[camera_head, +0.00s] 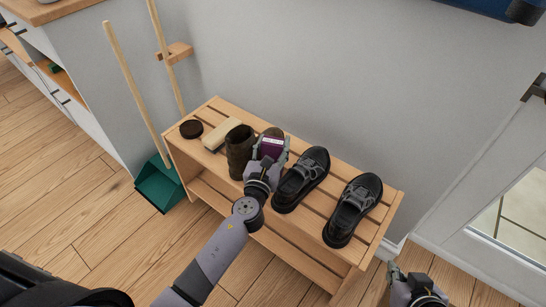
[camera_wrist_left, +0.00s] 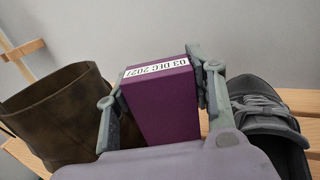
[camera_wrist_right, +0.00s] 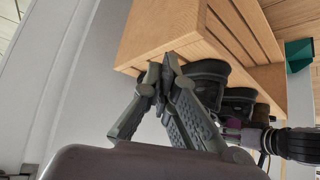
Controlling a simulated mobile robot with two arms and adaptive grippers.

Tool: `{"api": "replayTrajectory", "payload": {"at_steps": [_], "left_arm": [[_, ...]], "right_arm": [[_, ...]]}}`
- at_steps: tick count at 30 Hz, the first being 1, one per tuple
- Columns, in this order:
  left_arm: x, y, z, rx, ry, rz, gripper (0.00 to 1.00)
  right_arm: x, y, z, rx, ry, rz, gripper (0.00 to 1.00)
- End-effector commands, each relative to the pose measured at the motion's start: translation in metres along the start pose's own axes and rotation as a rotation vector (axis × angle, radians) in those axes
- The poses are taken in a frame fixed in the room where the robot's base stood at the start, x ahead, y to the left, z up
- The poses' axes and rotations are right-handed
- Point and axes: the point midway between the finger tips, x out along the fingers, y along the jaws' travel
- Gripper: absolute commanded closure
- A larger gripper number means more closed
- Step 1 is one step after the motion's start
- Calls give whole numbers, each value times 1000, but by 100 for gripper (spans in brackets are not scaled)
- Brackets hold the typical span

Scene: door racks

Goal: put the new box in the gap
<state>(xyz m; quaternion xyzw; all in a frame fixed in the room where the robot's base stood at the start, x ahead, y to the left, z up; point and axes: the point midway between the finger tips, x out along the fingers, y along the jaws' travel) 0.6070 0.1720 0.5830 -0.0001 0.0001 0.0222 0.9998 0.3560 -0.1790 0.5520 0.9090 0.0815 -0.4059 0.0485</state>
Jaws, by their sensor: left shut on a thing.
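A purple box (camera_head: 271,147) with a white date label is held upright in my left gripper (camera_head: 268,160). In the left wrist view the box (camera_wrist_left: 162,105) sits between both fingers, its label starting "03 DEC". It is over a slatted wooden bench (camera_head: 388,208), between a brown boot (camera_head: 238,152) and a black shoe (camera_head: 301,180). A second brown boot shows partly behind the box. The box's lower end is hidden, so I cannot tell whether it touches the bench. My right gripper (camera_wrist_right: 163,75) is empty, its fingertips together, near the bench's right end.
A second black shoe (camera_head: 353,209) stands further right on the bench. A round dark tin (camera_head: 190,129) and a pale block (camera_head: 222,134) lie at its left end. A green dustpan (camera_head: 160,184) and wooden poles stand left. A wall is behind; a white door (camera_head: 480,225) is right.

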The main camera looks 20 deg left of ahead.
Motion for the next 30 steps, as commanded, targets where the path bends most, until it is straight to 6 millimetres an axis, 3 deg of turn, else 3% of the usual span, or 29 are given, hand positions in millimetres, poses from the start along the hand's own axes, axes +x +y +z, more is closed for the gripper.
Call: {"api": "replayTrajectory", "payload": {"at_steps": [15,26,30], "left_arm": [[0,0,1,0,-1,0,100],[0,0,3,0,-1,0,100],[0,0,8,0,-2,0,100]], "right_arm": [[0,0,0,0,-2,1,100],[-1,1,3,1,-18,1,100],[-7,4,19,5,-97,7,100]]}}
